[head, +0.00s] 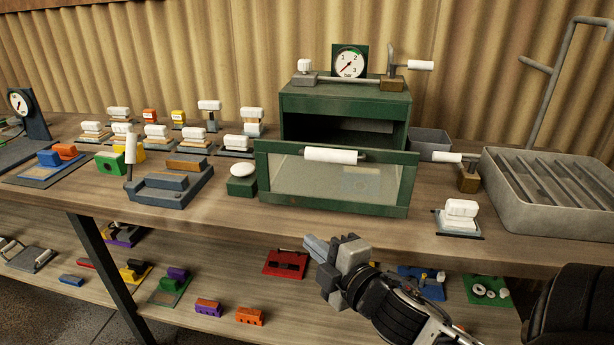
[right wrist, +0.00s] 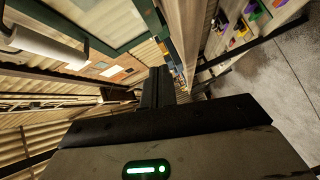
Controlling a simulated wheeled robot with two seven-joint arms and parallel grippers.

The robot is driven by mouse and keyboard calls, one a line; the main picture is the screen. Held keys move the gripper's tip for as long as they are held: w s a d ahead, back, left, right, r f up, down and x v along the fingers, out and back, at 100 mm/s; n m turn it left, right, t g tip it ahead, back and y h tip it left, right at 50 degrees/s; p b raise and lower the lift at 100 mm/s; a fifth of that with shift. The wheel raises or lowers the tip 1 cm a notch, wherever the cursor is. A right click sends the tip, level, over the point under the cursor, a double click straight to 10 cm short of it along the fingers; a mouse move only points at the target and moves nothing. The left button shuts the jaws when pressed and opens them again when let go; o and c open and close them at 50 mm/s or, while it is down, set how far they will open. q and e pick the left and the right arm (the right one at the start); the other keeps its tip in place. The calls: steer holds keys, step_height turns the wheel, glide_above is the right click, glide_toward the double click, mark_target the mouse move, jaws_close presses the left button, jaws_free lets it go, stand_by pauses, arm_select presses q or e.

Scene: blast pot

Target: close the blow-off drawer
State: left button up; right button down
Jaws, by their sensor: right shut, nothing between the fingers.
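The blow-off drawer (head: 315,185) is a green-framed front with a clear pane and a white bar handle (head: 330,155). It stands pulled out toward me from the green cabinet (head: 345,104), with a dark gap visible behind its top edge. My right gripper (head: 308,243) is shut and empty, below and in front of the drawer, near the bench's front edge. In the right wrist view the white handle (right wrist: 45,45) and the drawer's green frame (right wrist: 105,20) show at upper left, apart from the shut fingers (right wrist: 158,75). My left gripper is not in view.
A pressure gauge (head: 349,64) and levers sit on the cabinet. A grey grated tray (head: 555,190) stands at right, with a white-topped block (head: 459,216) before it. A white button (head: 242,170) and a grey lever fixture (head: 170,185) stand left. The lower shelf holds several coloured parts.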

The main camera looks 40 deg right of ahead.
step_height(320, 180, up, 5)
steer(key=w+d+n+t, duration=0.1)
steer(key=d+n, duration=0.1)
steer(key=n, duration=0.1)
steer(key=p, duration=0.1)
glide_toward(287, 174)
steer(key=w+a, duration=0.3)
steer(key=shift+w+d+f+m+h+p, duration=0.1)
steer(key=shift+w+d+m+h+p, duration=0.25)
steer(key=shift+w+d, duration=0.85)
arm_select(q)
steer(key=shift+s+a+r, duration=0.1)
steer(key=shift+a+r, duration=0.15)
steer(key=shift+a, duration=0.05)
arm_select(e)
steer(key=shift+w+d, duration=0.25)
steer(key=shift+d, duration=0.1)
